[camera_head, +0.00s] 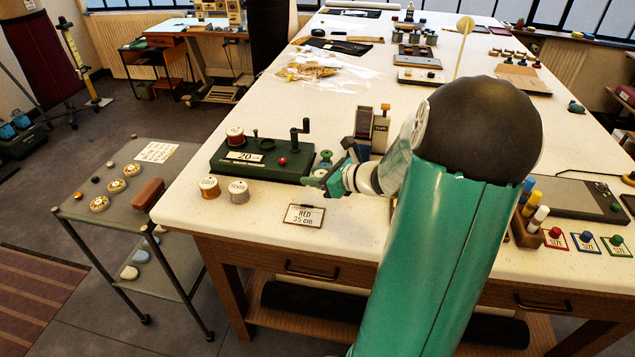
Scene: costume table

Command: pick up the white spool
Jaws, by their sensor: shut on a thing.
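My gripper (326,180) is low over the front of the white table, right of the green winding board. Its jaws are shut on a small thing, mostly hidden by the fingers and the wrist. I cannot tell its colour or whether it is the white spool. A small spool-like piece with a green top (326,155) shows just behind the jaws.
The green board (262,160) carries a red spool (235,136) and a black crank (300,135). A card reading "RED 35 cm" (304,215) lies near the front edge. A grey side cart (115,200) stands left. Upright blocks (380,130) stand behind my wrist.

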